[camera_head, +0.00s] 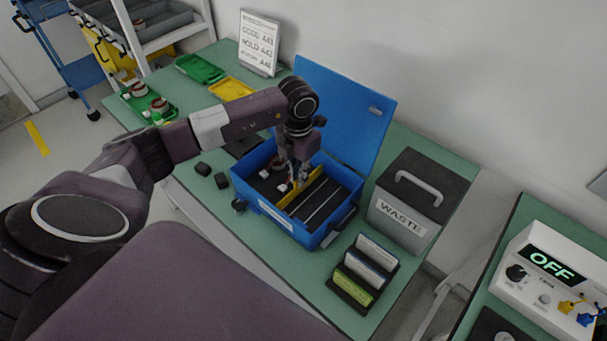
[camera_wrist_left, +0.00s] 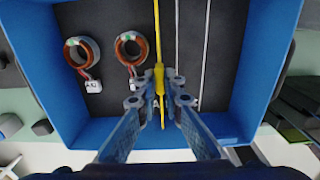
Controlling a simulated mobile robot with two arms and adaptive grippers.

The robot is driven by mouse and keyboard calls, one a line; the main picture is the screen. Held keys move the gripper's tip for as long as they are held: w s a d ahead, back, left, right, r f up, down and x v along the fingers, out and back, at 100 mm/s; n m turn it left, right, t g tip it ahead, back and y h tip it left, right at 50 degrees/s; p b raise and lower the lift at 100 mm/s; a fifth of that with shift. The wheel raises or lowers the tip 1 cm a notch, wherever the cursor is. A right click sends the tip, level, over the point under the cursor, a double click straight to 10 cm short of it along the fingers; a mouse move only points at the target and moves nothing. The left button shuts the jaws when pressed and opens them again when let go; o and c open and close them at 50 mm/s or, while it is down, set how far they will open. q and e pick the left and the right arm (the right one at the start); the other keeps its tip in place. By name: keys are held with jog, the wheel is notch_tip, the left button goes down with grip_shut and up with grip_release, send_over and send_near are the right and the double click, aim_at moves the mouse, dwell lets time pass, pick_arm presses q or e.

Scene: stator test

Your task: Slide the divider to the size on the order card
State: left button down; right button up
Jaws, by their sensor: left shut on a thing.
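The yellow divider (camera_wrist_left: 157,25) stands across the blue box (camera_head: 262,218), with slot lines in the dark floor to its right. It also shows in the head view (camera_head: 308,193). My left gripper (camera_wrist_left: 160,80) reaches down into the box and is shut on the divider; it also shows in the head view (camera_head: 293,185). Two copper-wound stators (camera_wrist_left: 82,52) (camera_wrist_left: 131,48) lie on the floor left of the divider, with small white tags. The order card could be the white sign (camera_head: 259,43) at the back; its small print is hard to read. My right gripper is not in view.
The box's blue lid (camera_head: 344,108) stands open behind it. A grey WASTE bin (camera_head: 407,201) is to the right, with a card rack (camera_head: 352,291) in front. Small black blocks (camera_head: 203,169) lie left of the box. Green (camera_head: 199,69) and yellow trays (camera_head: 231,89) are farther back.

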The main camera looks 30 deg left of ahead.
pick_arm(q)
jog(key=c, duration=2)
grip_release()
jog(key=shift+c, duration=0.2)
notch_tip(320, 180, up, 12)
